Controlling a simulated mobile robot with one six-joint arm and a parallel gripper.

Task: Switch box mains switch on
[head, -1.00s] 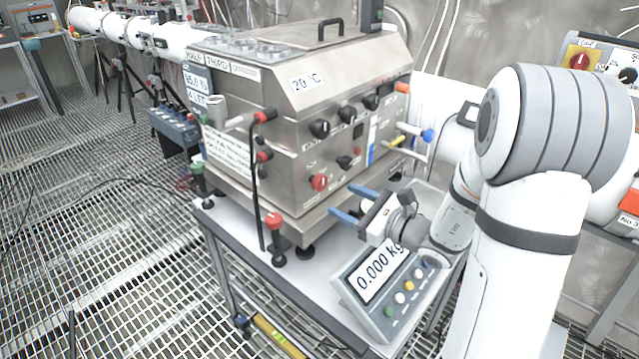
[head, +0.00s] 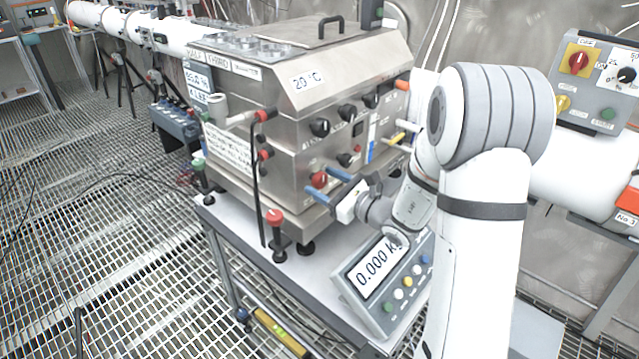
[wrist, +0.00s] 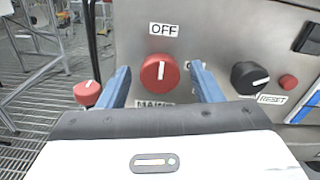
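The switch box (head: 330,120) is a steel cabinet on a table, with several knobs on its front. The red mains switch (head: 319,180) sits low on that front. In the wrist view the mains switch (wrist: 160,73) is a round red knob with a white line pointing straight up, toward the label OFF (wrist: 164,30). The label MAINS below it is partly hidden by my wrist. My gripper (head: 328,180) is open; in the wrist view its two blue fingers (wrist: 160,84) stand on either side of the knob, with gaps. I cannot tell how far the fingertips are from the panel.
A black knob (wrist: 250,78) and a small red reset button (wrist: 289,82) are right of the switch. Another red knob (wrist: 87,93) is at left. A scale display (head: 382,280) stands on the table below my gripper. A red-capped post (head: 275,235) stands near the table's front edge.

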